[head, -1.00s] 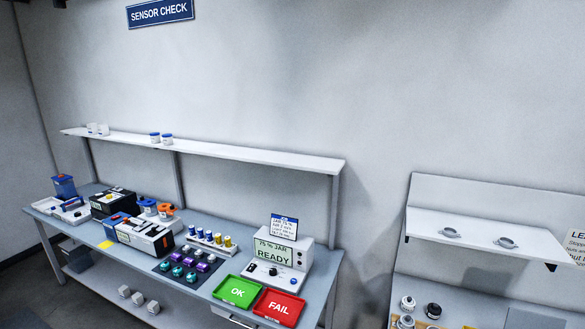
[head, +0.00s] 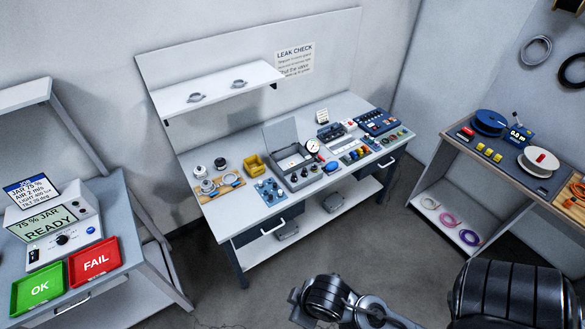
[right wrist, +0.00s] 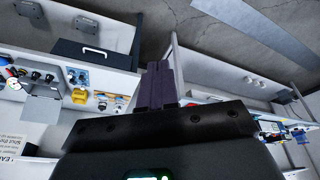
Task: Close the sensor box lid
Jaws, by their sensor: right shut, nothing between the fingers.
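A grey box (head: 297,163) stands on the middle bench in the head view. Its flat grey lid (head: 281,135) is raised at the back, so the box is open. No label on it is readable, so I cannot tell if it is the sensor box. What looks like the same raised lid (right wrist: 42,107) shows at the left of the right wrist view. My right gripper (right wrist: 158,66) is shut and empty in the right wrist view, with its dark fingers together, well away from the box. My left gripper is not in view.
On the middle bench (head: 232,215), a yellow bin (head: 255,165) stands left of the box, and a round gauge (head: 313,147) is at its right. A shelf (head: 217,88) hangs behind. The left bench carries OK (head: 38,290) and FAIL (head: 94,261) trays. Open floor lies in front.

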